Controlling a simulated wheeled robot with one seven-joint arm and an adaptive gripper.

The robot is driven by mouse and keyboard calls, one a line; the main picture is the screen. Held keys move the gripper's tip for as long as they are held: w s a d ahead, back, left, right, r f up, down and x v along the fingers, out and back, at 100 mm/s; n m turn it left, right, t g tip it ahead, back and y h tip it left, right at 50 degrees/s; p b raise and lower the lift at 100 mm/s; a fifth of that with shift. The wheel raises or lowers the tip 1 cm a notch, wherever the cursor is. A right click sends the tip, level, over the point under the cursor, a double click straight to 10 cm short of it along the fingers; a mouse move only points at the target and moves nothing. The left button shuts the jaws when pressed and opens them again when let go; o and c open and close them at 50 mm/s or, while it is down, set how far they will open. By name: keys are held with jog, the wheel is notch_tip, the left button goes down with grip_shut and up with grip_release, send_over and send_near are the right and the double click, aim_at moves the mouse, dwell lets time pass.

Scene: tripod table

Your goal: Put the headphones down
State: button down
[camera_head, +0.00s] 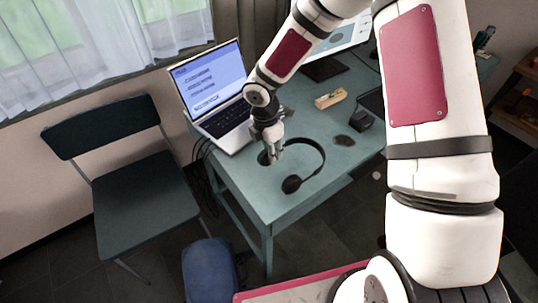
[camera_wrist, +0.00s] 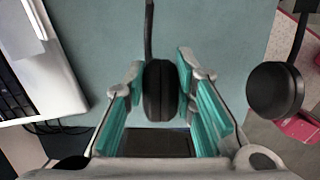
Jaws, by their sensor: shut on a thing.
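The black headphones (camera_head: 291,184) are at the teal table (camera_head: 262,205), with their thin band curving to the right of my gripper (camera_head: 272,152) in the head view. In the wrist view, one ear cushion (camera_wrist: 160,92) sits between the teal finger pads of my gripper (camera_wrist: 163,100), which is shut on it. The other ear cup (camera_wrist: 274,90) hangs free to the right, over the table's edge or the floor beyond in that view. Whether the headphones touch the tabletop is hard to tell.
An open laptop (camera_head: 209,88) stands left of my gripper; its edge shows in the wrist view (camera_wrist: 40,75). A small wooden block (camera_head: 330,98), a dark mouse-like object (camera_head: 361,120) and a monitor (camera_head: 345,40) are farther back.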

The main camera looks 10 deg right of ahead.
jog(key=shift+w+a, duration=0.2)
jog(key=shift+w, duration=0.25)
jog(key=shift+w+a+f, duration=0.1)
jog(key=shift+w+f, duration=0.05)
jog(key=shift+f, duration=1.65)
jog(key=c, duration=1.3)
grip_release()
